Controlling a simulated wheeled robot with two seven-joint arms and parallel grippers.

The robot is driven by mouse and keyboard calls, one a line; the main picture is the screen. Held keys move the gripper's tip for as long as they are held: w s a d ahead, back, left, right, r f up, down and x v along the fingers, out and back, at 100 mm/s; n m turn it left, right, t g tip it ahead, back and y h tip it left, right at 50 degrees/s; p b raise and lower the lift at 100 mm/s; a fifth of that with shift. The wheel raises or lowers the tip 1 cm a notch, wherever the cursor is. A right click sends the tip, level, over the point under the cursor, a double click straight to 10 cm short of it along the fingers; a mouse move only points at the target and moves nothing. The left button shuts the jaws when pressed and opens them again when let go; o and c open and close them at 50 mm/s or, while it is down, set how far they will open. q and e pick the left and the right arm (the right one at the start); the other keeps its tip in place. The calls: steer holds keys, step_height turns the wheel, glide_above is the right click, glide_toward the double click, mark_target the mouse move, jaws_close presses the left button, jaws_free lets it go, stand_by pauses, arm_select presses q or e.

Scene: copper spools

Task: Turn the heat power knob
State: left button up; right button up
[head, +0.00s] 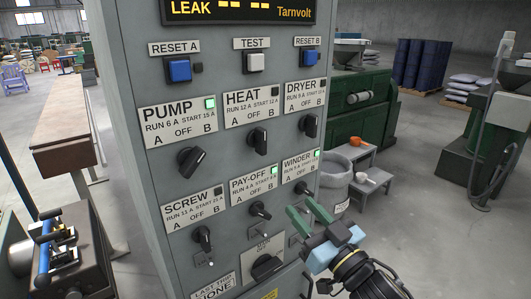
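The heat power knob (258,141) is a black rotary knob on the grey cabinet (225,75), under the HEAT label (250,106) marked A, OFF, B. It looks roughly upright, near OFF, and the small lamp on its label is dark. My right gripper (303,208) is in front of the cabinet's lower right, near the WINDER knob (304,188), below and right of the heat knob. Its two green fingers are apart with nothing between them. Whether they touch the cabinet I cannot tell. My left gripper is not in view.
Neighbouring knobs are PUMP (190,162), DRYER (309,125), SCREW (203,238) and PAY-OFF (260,210). The PUMP, PAY-OFF and WINDER lamps are green. A grey bin (333,182) and a step stool (372,176) stand right of the cabinet.

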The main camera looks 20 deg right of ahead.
steer(key=n+t+y, duration=0.1)
steer(key=y, duration=0.1)
glide_toward(265, 140)
steer(key=s+f, duration=0.1)
steer(key=s, duration=0.2)
steer(key=p+x, duration=0.1)
steer(key=x, duration=0.3)
steer(key=p+x, duration=0.1)
steer(key=x, duration=0.3)
steer(key=d+p+x, duration=0.1)
steer(key=x, duration=0.3)
steer(key=shift+w+a+r+p, duration=0.2)
steer(key=shift+w+p, duration=0.15)
steer(key=shift+w, duration=0.2)
steer(key=c, duration=0.6)
